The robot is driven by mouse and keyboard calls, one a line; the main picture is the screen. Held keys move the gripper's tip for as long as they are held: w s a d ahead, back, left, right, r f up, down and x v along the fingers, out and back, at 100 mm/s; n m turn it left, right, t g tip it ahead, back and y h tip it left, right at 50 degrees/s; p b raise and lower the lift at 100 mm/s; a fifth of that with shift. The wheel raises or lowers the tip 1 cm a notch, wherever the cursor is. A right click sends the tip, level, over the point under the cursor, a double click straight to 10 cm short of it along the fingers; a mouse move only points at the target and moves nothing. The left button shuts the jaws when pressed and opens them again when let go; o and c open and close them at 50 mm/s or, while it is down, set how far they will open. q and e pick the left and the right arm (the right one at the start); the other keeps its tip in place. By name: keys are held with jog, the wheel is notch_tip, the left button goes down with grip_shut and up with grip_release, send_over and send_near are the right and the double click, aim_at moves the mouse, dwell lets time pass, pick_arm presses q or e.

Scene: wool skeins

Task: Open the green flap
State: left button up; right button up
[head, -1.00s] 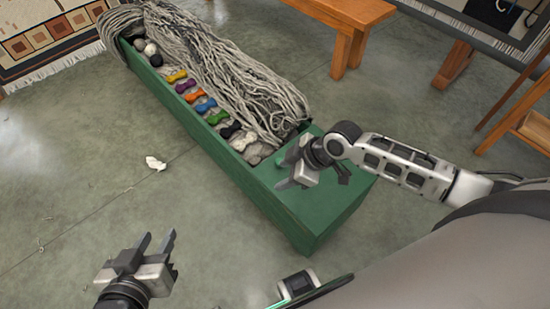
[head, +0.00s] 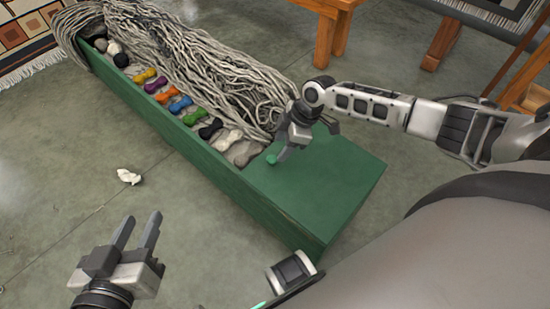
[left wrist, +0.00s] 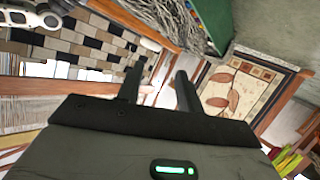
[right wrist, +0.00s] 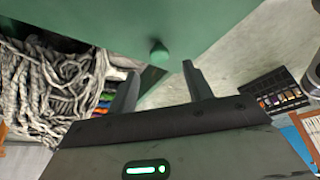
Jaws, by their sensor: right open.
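The green flap (head: 330,185) is the flat lid over the near right end of the long green box (head: 190,150). It lies closed and flush. A small round green knob (head: 271,160) stands on it near its edge by the wool; the knob also shows in the right wrist view (right wrist: 159,53). My right gripper (head: 283,153) points down at the flap, open, close beside the knob. In the right wrist view the knob appears just beyond the gap between the fingertips; contact cannot be told. My left gripper (head: 139,224) is open and empty over the floor.
Grey wool strands (head: 200,60) fill the box's open part, with several coloured small skeins (head: 161,97) in a row along its left side. A wooden bench (head: 325,25) stands behind. A white crumpled scrap (head: 129,176) lies on the clear floor at left.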

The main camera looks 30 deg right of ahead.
aim_at(272, 159)
jog(key=b+x, duration=0.1)
jog(key=x, duration=0.4)
jog(key=shift+f+b, duration=0.1)
jog(key=shift+b, duration=0.25)
pick_arm(q)
jog(key=shift+w+d+r+n+t+h, duration=0.1)
jog(key=shift+d+r+n+t+h, duration=0.05)
jog(key=shift+d+r+t+h, duration=0.15)
jog(key=shift+w+d+r+n+t+h, duration=0.1)
jog(key=shift+r+n+t, duration=0.1)
jog(key=shift+r, duration=0.15)
pick_arm(e)
jog(key=shift+w+a+f, duration=0.1)
jog(key=shift+f, duration=0.05)
grip_shut()
pick_arm(q)
jog(key=shift+f, duration=0.15)
